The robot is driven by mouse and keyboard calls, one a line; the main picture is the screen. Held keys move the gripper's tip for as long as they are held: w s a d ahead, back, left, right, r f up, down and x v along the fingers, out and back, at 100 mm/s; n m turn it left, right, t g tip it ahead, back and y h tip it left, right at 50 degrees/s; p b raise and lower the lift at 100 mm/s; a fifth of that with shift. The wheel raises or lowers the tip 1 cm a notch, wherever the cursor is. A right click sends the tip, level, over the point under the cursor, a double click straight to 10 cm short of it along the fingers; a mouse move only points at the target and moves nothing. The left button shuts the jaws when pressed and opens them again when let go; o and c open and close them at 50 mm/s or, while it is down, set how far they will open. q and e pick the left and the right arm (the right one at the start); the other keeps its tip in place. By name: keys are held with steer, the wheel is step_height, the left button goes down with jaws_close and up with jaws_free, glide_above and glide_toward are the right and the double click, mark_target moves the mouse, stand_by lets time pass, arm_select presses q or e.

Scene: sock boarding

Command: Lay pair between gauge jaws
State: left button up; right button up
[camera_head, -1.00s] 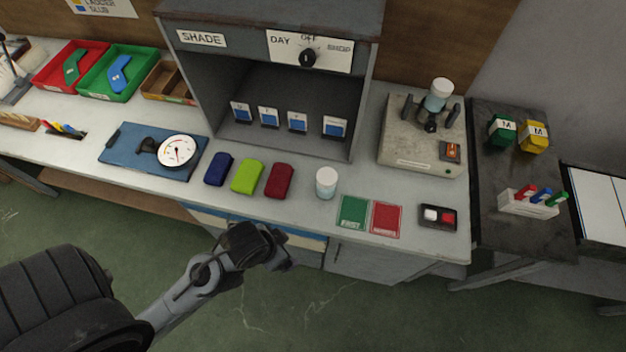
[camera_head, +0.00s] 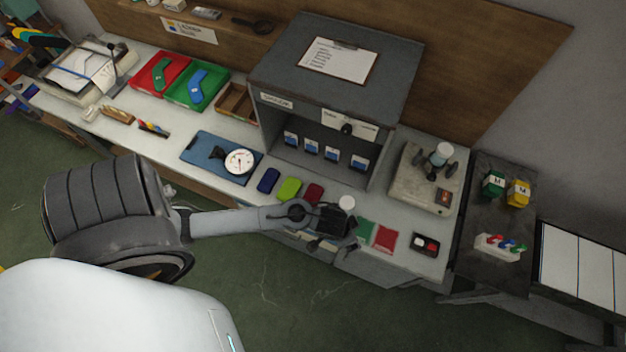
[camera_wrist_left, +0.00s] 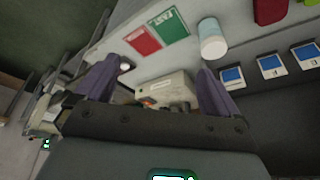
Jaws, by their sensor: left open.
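A blue gauge board (camera_head: 197,142) with a white dial (camera_head: 240,161) and a small black fitting (camera_head: 217,153) lies on the bench; its jaws are too small to make out. To its right lie three folded sock bundles: navy (camera_head: 268,180), lime (camera_head: 289,189) and dark red (camera_head: 314,193). The red one also shows at the top right of the left wrist view (camera_wrist_left: 270,10). My left gripper (camera_head: 330,228) is over the bench's front edge, right of the red bundle. In the left wrist view its fingers (camera_wrist_left: 160,72) are apart with nothing between them. My right gripper is not in view.
A white cup (camera_head: 346,203) stands right behind my left gripper. Green (camera_head: 364,231) and red (camera_head: 385,238) cards lie to its right. A grey shade box (camera_head: 335,75) stands behind the bundles. A grey device (camera_head: 425,180) and red and green trays (camera_head: 187,102) are farther off.

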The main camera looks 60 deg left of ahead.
arm_select(q)
steer(key=w+a+f+n, duration=0.2)
steer(key=w+a+f, duration=0.2)
steer(key=a+f, duration=0.2)
steer(key=n+g+b, duration=0.4)
steer(key=n+b, duration=0.2)
steer(key=n, duration=0.1)
glide_above(315, 190)
steer(key=f, duration=0.8)
steer(key=shift+w+a+f, duration=0.1)
steer(key=shift+w+f, duration=0.2)
steer(key=shift+f, duration=0.1)
steer(key=shift+f+b, duration=0.3)
steer(key=shift+b, duration=0.1)
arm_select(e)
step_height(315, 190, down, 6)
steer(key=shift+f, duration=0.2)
arm_select(q)
steer(key=f+b, duration=0.1)
steer(key=b, duration=0.1)
steer(key=f+b, duration=0.4)
steer(key=shift+s+f+b, duration=0.1)
steer(key=shift+s+b, duration=0.2)
steer(key=shift+b, duration=0.1)
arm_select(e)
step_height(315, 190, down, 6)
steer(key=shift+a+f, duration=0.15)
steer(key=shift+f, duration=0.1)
arm_select(q)
steer(key=shift+c, duration=0.3)
